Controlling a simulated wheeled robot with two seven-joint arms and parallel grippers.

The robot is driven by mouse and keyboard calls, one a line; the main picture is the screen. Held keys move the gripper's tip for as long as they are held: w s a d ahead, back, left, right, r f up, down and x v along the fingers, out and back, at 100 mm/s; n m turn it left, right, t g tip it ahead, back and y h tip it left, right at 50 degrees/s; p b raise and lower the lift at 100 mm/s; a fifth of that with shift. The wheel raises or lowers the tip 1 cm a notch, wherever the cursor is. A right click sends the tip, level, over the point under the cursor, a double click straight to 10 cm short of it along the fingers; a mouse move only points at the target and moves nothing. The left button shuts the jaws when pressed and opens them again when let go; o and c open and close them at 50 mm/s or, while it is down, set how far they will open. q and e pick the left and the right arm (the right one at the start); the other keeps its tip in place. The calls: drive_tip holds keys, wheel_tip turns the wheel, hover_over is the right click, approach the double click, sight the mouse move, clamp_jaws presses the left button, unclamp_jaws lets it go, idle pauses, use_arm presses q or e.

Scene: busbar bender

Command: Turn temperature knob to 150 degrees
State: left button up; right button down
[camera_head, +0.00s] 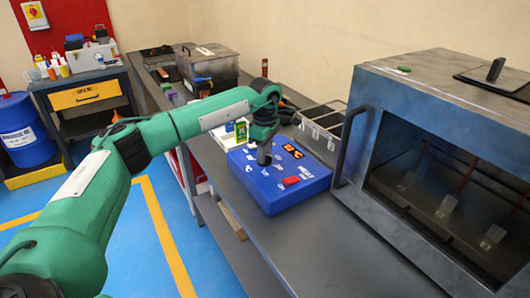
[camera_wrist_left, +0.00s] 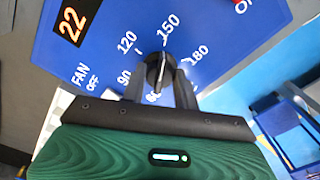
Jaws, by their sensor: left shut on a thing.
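The blue control box (camera_head: 258,190) lies on the grey bench, with an orange display and a red switch on its top. In the left wrist view the dark temperature knob (camera_wrist_left: 157,70) sits on the blue panel (camera_wrist_left: 105,25) amid white numbers. A pale line on the knob runs between the 60 side and the 150 side; I cannot tell which end is the pointer. My left gripper (camera_head: 265,158) reaches down onto the box. Its two fingers (camera_wrist_left: 160,88) are shut on the knob, one on each side. The knob is hidden behind the gripper in the head view. My right gripper is not in view.
The dark oven (camera_head: 440,150) with its open window and handle stands just right of the box. A compartment tray (camera_head: 322,118) and small green item (camera_head: 241,131) are behind the box. The bench front at right is clear. A tool cart (camera_head: 85,95) stands at left.

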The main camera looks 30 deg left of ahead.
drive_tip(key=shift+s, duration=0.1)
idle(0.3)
use_arm(q)
drive_tip(key=o, duration=1)
drive_tip(key=shift+c, duration=0.2)
drive_tip(key=shift+r, duration=0.15)
wheel_tip(320, 180, up, 2)
drive_tip(key=shift+r+p, duration=0.25)
drive_tip(key=shift+p, duration=0.65)
wheel_tip(320, 180, up, 11)
drive_tip(key=p, duration=0.6)
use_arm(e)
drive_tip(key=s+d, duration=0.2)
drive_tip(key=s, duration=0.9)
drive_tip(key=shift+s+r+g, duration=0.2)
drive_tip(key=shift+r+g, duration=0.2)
